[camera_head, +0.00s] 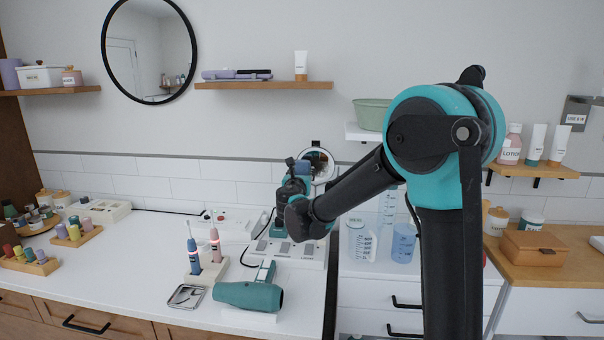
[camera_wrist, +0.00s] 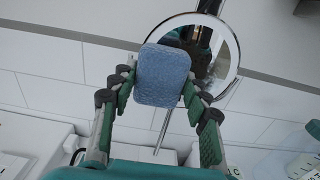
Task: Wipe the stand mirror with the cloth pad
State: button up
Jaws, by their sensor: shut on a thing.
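The stand mirror (camera_head: 322,163), round with a pale rim on a thin stem, stands at the back of the counter near the wall. In the wrist view the stand mirror (camera_wrist: 226,62) is partly covered by the blue cloth pad (camera_wrist: 162,76). My gripper (camera_wrist: 157,88) is shut on the pad, one finger at each side edge. In the head view the pad (camera_head: 301,168) shows small at the mirror's left side, in my gripper (camera_head: 298,176). The pad is in front of the mirror's left part; I cannot tell whether they touch.
A teal hair dryer (camera_head: 249,296) and a toothbrush holder (camera_head: 207,272) stand left of my arm. Measuring cups (camera_head: 361,241) stand to the right. A wooden shelf (camera_head: 263,86) and a round wall mirror (camera_head: 150,50) are above. The left counter has free room.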

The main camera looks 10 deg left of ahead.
jog(key=shift+w, duration=0.95)
jog(key=shift+d, duration=4.15)
jog(key=shift+a, duration=4.1)
jog(key=shift+r, duration=0.5)
jog(key=d, duration=0.8)
jog(key=shift+s, duration=0.2)
